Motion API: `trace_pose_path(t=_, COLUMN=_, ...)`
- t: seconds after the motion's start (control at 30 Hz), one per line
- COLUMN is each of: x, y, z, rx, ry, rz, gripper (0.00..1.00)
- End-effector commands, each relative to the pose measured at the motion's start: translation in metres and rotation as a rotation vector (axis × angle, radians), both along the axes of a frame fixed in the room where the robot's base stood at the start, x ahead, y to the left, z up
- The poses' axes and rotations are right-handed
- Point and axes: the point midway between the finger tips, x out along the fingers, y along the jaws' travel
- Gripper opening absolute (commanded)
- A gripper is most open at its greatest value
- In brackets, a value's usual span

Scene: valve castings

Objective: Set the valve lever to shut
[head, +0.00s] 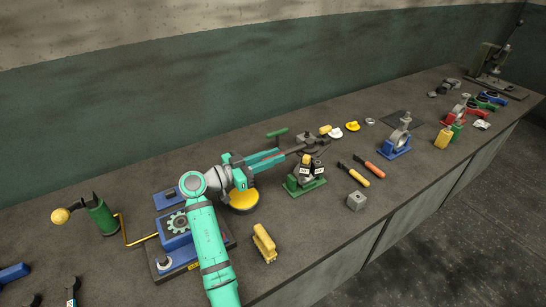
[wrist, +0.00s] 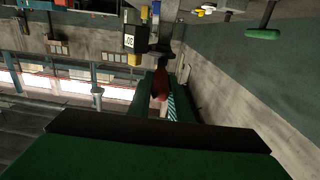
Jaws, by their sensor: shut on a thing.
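The valve (head: 305,185) stands on a green base near the middle of the bench, with a dark body, a yellow part and small white tags whose text I cannot read. Its lever (head: 294,150) is a dark bar that runs left from the valve top to a red grip, which also shows in the wrist view (wrist: 160,82). My gripper (head: 270,159) is shut on the red grip, with a finger on each side. In the wrist view the fingers (wrist: 158,100) are around it, and a tag (wrist: 129,41) is beyond. The arm hides part of the bench behind it.
A yellow round thing (head: 243,200) is under my arm. A blue fixture (head: 178,240) is left.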

Motion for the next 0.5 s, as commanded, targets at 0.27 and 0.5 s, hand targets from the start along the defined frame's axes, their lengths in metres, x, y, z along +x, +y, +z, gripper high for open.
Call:
trace_pose_path(t=0.27, x=0.0032, y=0.0057, z=0.0044, rx=-0.002, ry=-0.007, rz=0.014, gripper=0.2)
trace_pose_path(t=0.5, x=0.0023, y=0.0037, z=0.0031, rx=-0.001, ry=-0.004, rz=0.01, gripper=0.36)
